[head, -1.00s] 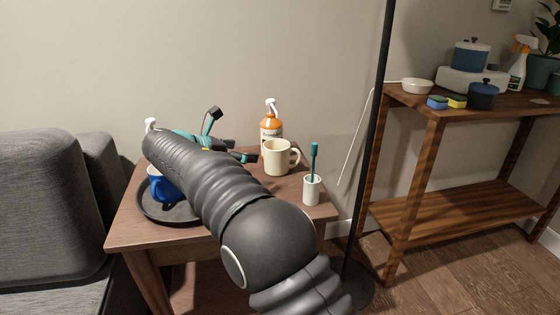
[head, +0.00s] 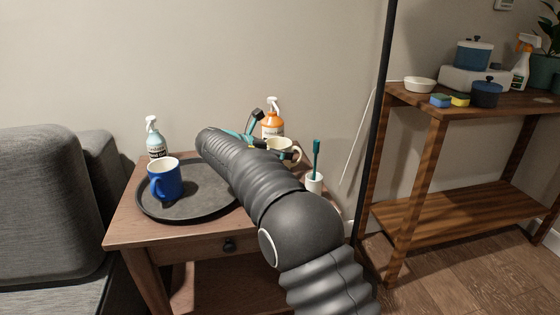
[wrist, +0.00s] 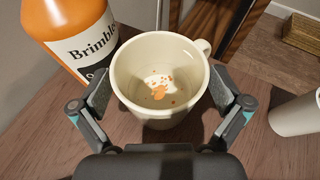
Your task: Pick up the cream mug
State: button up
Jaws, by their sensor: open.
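The cream mug (wrist: 160,88) stands upright on the small wooden table, with orange specks and a pale patch on its inside bottom. In the wrist view its handle (wrist: 203,47) points to the upper right. My gripper (wrist: 160,98) is open, with one finger on each side of the mug's body. I cannot tell whether either finger touches it. In the head view the mug (head: 287,146) is partly hidden behind my arm and gripper.
An orange-filled pump bottle (wrist: 75,35) stands close by the left finger. A white holder (head: 314,184) with a teal brush is to the right. A blue mug (head: 165,181) sits on a dark round tray (head: 210,205), with another pump bottle (head: 155,140) behind. A black pole (head: 377,120) stands right of the table (head: 135,232).

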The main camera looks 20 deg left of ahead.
aim_at(279, 137)
jog(key=shift+w+d+f, duration=0.15)
jog(key=shift+w+d, duration=0.1)
jog(key=shift+w, duration=0.15)
jog(key=c, duration=1.6)
jog(key=shift+c, duration=0.2)
jog(key=shift+r+p, duration=0.65)
jog(key=shift+r, duration=1.35)
jog(key=d+r, duration=0.7)
jog(key=d, duration=0.4)
jog(key=shift+d, duration=0.25)
jog(key=shift+r, duration=0.1)
dwell(0.3)
